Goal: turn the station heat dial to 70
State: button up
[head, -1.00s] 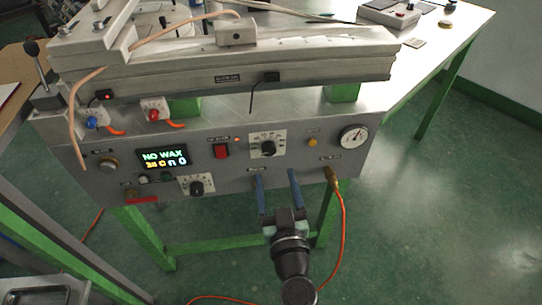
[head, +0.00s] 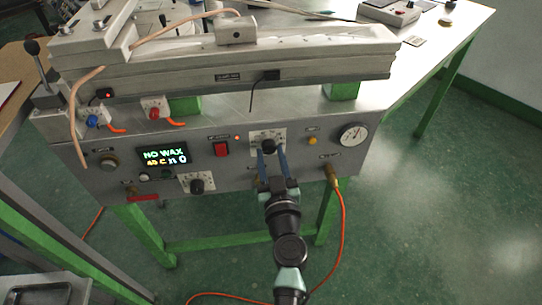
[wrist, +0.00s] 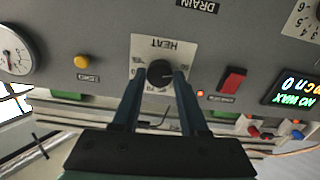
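The heat dial (head: 268,146) is a round black knob on a white scale plate on the station's grey front panel. In the wrist view the dial (wrist: 160,73) shows upside down under the word HEAT; its exact setting is too small to read. My gripper (head: 271,152) reaches up to it from below. In the wrist view the two blue fingers of my gripper (wrist: 160,80) lie on either side of the knob, close against it, and appear shut on it. The fingertips hide part of the scale.
A lit display (head: 163,156) reads NO WAX above a blurred number line. A red switch (head: 221,149), a yellow button (head: 312,140) and a gauge (head: 353,134) flank the dial. A second black dial (head: 196,186) sits lower left. An orange hose (head: 342,215) hangs at right.

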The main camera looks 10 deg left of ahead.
grip_shut()
jog(key=shift+m, duration=0.4)
jog(key=m+b, duration=0.1)
jog(key=m, duration=0.3)
jog(key=shift+f+m+b, duration=0.1)
jog(key=shift+m+b, duration=0.2)
jog(key=shift+m, duration=0.1)
jog(key=m, duration=1.1)
jog(key=shift+m, duration=0.4)
jog(key=m+p, duration=0.1)
jog(key=m, duration=0.5)
jog(key=shift+m, duration=0.3)
